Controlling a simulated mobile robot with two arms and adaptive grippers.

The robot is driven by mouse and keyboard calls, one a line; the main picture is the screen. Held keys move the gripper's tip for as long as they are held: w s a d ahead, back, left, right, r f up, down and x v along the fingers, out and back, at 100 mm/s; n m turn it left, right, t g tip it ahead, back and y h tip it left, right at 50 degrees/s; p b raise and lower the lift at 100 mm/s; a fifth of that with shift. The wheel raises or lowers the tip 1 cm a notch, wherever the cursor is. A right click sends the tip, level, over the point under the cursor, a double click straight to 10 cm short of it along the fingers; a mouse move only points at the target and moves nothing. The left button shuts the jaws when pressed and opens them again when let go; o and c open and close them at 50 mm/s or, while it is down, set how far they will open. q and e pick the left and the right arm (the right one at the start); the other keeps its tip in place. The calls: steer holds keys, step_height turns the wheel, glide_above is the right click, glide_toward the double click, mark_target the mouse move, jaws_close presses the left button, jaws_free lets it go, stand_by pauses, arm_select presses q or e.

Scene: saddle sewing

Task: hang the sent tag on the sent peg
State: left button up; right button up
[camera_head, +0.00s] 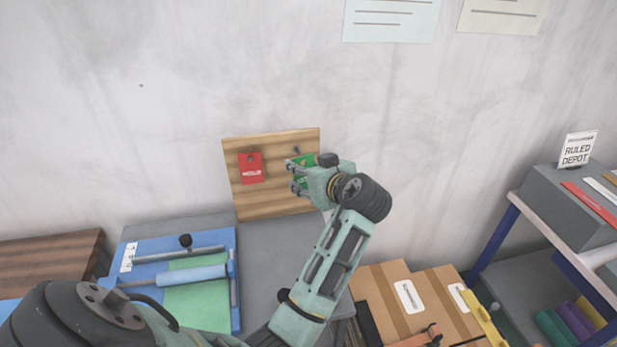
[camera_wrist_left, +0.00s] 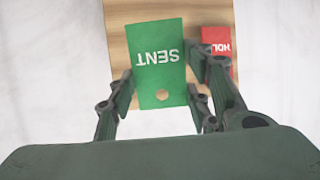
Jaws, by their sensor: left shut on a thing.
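The green sent tag (camera_wrist_left: 155,60) lies between the fingers of my left gripper (camera_wrist_left: 160,98) in the left wrist view, its lettering upside down and its round hole nearest the gripper. In the head view my left gripper (camera_head: 294,178) is shut on the tag (camera_head: 304,159) in front of the right half of the wooden peg board (camera_head: 272,200). A dark peg (camera_head: 297,150) shows on the board just above the tag. I cannot tell whether the tag touches it. My right gripper is not in view.
A red tag (camera_head: 251,168) hangs on the board's left side; it also shows in the left wrist view (camera_wrist_left: 216,46). A blue board with a roller (camera_head: 185,277) lies below left. Cardboard boxes (camera_head: 392,282) stand below right. A shelf (camera_head: 570,212) is far right.

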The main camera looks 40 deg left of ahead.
arm_select(q)
steer(key=shift+w+a+f+b, duration=0.1)
steer(key=shift+w+a+b, duration=0.2)
steer(key=shift+w+a, duration=0.45)
steer(key=shift+w+a+f+b, duration=0.15)
steer(key=shift+w+a+b, duration=0.35)
steer(key=shift+w+a, duration=0.4)
steer(key=shift+b+x, duration=0.55)
steer(key=shift+x, duration=0.35)
steer(key=shift+w, duration=0.15)
steer(key=o, duration=1)
steer(key=shift+o, duration=0.2)
steer(key=shift+d, duration=0.1)
